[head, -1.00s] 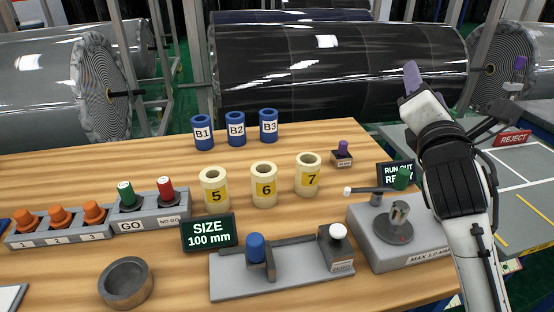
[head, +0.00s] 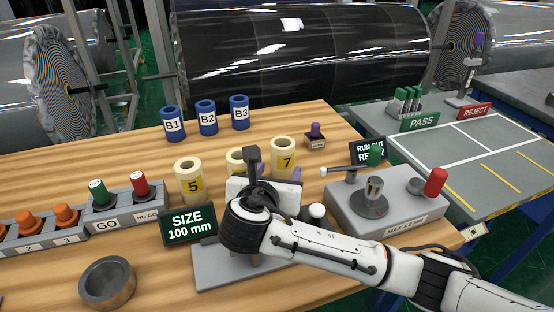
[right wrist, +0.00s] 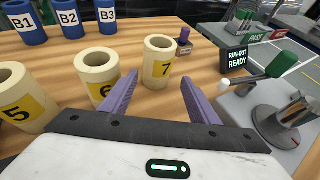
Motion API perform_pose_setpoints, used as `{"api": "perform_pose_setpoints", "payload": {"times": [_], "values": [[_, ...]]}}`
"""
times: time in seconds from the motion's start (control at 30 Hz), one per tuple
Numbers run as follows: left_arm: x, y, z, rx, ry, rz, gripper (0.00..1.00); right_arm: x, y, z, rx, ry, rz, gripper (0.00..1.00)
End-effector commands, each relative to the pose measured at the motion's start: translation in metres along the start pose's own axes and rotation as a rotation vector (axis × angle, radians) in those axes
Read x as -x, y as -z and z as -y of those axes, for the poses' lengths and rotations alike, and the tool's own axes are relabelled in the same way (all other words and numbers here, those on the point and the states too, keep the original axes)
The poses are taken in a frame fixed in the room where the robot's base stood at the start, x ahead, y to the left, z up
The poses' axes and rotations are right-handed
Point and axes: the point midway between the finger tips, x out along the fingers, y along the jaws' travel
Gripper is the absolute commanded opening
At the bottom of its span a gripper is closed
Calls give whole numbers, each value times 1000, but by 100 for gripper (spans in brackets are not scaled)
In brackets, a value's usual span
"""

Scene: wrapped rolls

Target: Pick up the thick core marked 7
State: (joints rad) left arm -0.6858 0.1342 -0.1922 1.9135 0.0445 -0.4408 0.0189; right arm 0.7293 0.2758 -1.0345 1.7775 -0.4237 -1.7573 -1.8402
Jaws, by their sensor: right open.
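The thick core marked 7 (head: 284,154) is a cream cylinder with a yellow label, standing upright on the wooden table. In the right wrist view the core 7 (right wrist: 157,62) stands beyond and between the two purple fingers. My right gripper (right wrist: 160,98) is open and empty, just short of the core. In the head view my right gripper (head: 272,183) hides most of the core marked 6 (head: 234,158). The core 6 also shows in the right wrist view (right wrist: 97,75), close outside the left finger. My left gripper is not in view.
The core marked 5 (head: 188,182) stands left. Blue cores B1 (head: 173,124), B2 (head: 206,117) and B3 (head: 239,112) stand behind. A small purple-topped block (head: 316,136) is right of core 7. The grey run-out fixture (head: 385,205) stands at right, and the size display (head: 188,223) at front.

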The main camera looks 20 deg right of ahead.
Motion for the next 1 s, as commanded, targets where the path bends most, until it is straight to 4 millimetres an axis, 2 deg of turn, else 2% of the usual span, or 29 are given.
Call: {"api": "perform_pose_setpoints", "payload": {"times": [0.27,0.4,0.5,0.63,0.83,0.87,1.0], "values": [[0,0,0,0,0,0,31,-24,-4,-3,-1,-3,1,55],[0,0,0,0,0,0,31,-45,-12,-5,-1,-2,1,55],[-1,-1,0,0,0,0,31,-59,-10,-5,0,-3,0,55],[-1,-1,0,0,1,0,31,-66,-11,-6,-1,-5,0,55],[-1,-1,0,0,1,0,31,-66,-11,-6,-1,-6,0,55],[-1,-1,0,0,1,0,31,-66,-11,-6,-1,-6,0,52],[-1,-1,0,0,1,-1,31,-66,-11,-6,-1,-6,0,28]]}}
